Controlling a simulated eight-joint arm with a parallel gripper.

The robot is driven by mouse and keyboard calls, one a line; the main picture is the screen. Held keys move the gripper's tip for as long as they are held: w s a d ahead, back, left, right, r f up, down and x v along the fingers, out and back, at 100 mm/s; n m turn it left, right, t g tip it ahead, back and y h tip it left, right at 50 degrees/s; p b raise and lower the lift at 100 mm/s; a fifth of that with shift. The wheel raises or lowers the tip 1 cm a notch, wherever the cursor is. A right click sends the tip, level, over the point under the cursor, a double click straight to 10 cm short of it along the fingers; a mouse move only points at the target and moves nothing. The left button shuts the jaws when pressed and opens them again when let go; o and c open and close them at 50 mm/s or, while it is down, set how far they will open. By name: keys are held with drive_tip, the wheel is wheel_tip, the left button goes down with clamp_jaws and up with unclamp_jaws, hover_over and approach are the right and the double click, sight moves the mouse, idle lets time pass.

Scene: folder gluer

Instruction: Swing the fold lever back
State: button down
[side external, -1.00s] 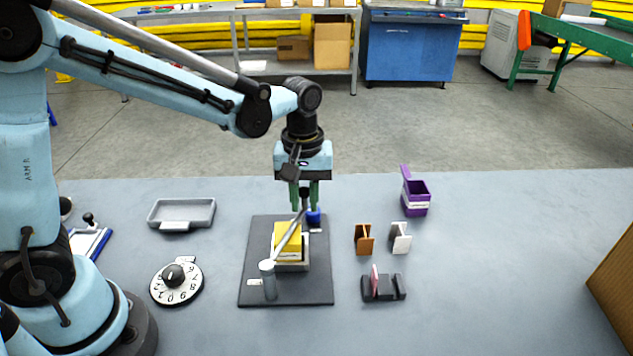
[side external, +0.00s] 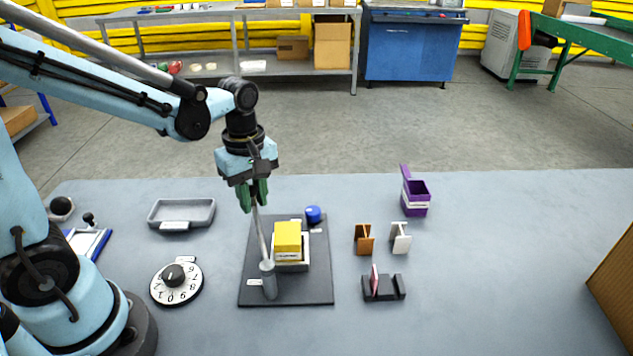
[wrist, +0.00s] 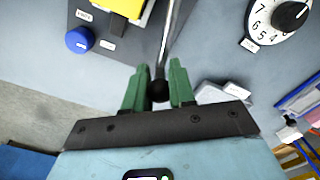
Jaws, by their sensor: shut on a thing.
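The fold lever is a thin metal rod (side external: 262,236) rising from a grey post (side external: 268,281) at the front of the dark base plate (side external: 315,285). It leans up and to the left. My gripper (side external: 254,205) is shut on the lever near its top end. In the wrist view the rod (wrist: 168,35) ends in a black knob (wrist: 158,90) between the green fingers of my gripper (wrist: 158,92). A blue button (side external: 313,214) stands at the plate's back right.
A numbered dial (side external: 177,282) and a grey tray (side external: 181,213) are to the left. To the right are a brown piece (side external: 364,240), a white piece (side external: 400,238), a dark slotted stand (side external: 384,288) and a purple holder (side external: 415,198).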

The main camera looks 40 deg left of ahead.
drive_tip(key=shift+s+a+n, duration=0.3)
drive_tip(key=shift+s+n, duration=0.45)
drive_tip(key=shift+s, duration=0.1)
drive_tip(key=shift+s+a+n, duration=0.35)
drive_tip(key=shift+s+n, duration=0.35)
drive_tip(key=shift+s, duration=0.2)
drive_tip(key=shift+s+a+n, duration=0.3)
drive_tip(key=shift+s+n, duration=0.45)
drive_tip(key=shift+s, duration=0.2)
drive_tip(key=c, duration=1)
unclamp_jaws()
drive_tip(key=shift+r, duration=0.1)
wheel_tip(320, 180, up, 12)
